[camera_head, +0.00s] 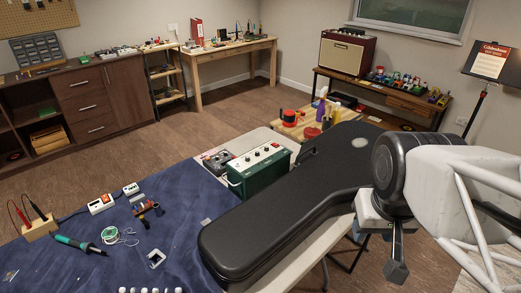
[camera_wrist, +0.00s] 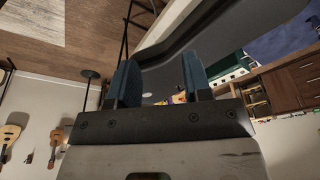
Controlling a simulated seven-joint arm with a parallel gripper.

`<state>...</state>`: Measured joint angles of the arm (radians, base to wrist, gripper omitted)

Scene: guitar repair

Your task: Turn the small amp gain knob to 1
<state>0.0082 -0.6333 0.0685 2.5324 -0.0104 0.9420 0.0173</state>
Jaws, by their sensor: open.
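A small green amp (camera_head: 258,172) stands on the work table behind the black guitar case, with a pale panel carrying a row of small knobs along its top. I cannot tell which knob is gain or read its setting. In the wrist view a green and white box (camera_wrist: 228,68), likely the same amp, shows partly past the right finger.
The large black guitar case (camera_head: 285,205) lies between my gripper and the amp. A dark pedal-like box (camera_head: 218,160) sits left of the amp. A soldering iron (camera_head: 80,244) and other tools lie on the blue mat (camera_head: 185,235). A music stand (camera_head: 488,65) stands at the right.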

